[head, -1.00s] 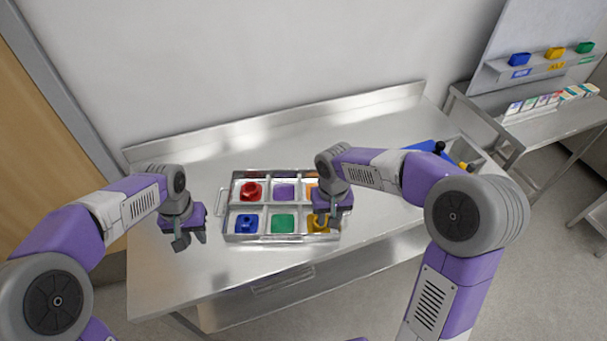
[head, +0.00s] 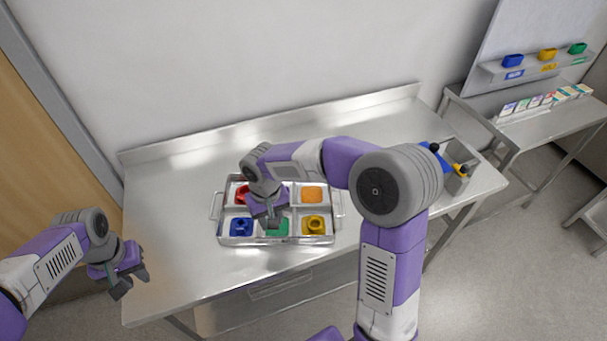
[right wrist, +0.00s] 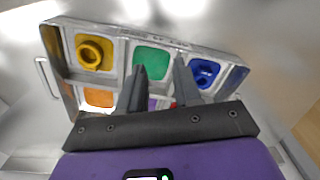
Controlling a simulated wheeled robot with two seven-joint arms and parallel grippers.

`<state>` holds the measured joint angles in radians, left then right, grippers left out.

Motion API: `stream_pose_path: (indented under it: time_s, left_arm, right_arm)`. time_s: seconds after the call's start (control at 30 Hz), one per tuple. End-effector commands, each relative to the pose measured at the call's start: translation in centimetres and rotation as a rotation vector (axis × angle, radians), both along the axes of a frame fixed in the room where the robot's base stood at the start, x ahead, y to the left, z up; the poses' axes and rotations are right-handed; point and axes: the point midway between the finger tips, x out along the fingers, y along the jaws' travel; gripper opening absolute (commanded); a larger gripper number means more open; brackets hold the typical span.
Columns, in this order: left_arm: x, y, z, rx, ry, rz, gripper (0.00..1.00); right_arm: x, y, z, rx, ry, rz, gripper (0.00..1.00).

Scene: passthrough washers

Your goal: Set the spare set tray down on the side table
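A metal tray (head: 293,241) with coloured compartments and a wire handle at each end lies on the steel bench (head: 180,280); I take it for the spare set tray. Red, blue and yellow ringed pieces sit in it; the green and orange compartments look flat. My right gripper (head: 272,222) is over the tray's middle, hiding part of it. In the right wrist view its fingers (right wrist: 161,82) are apart with nothing gripped between them. My left gripper (head: 133,282) is open and empty, left of the tray near the bench's left edge. A second steel table (head: 548,128) stands at the right; I cannot tell whether it is the side table.
A grey bin (head: 462,186) with blue and yellow black-knobbed items stands at the bench's right end. The second table carries small boxes (head: 541,101) below a shelf of blue, yellow and green cups (head: 547,54). Bench space behind the tray is clear. A wall closes the back.

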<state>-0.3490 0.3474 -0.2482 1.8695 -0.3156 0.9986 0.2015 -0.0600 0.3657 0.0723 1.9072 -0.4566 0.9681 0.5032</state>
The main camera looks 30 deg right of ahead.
Motion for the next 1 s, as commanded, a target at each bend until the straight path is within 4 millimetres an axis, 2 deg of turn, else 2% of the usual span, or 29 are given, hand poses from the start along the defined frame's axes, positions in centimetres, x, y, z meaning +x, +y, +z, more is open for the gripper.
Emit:
stream_pose_path:
  time_s: [0.4,0.5,0.7,1.0]
  left_arm:
    - [-0.1,0.1,0.0,0.000,0.000,0.002,0.28]
    - [-0.1,0.1,0.0,0.000,0.000,0.002,0.28]
    - [-0.1,0.1,0.0,0.000,0.000,0.002,0.28]
    - [0.0,0.1,0.0,0.000,0.000,0.002,0.28]
  right_arm:
    - [-0.1,-0.3,8.2,0.001,-0.006,-0.009,0.33]
    - [-0.1,-0.5,9.8,0.001,-0.004,-0.012,0.33]
    - [-0.2,-0.6,11.4,0.000,-0.001,-0.014,0.33]
    - [-0.2,-0.6,11.5,0.000,0.000,-0.015,0.33]
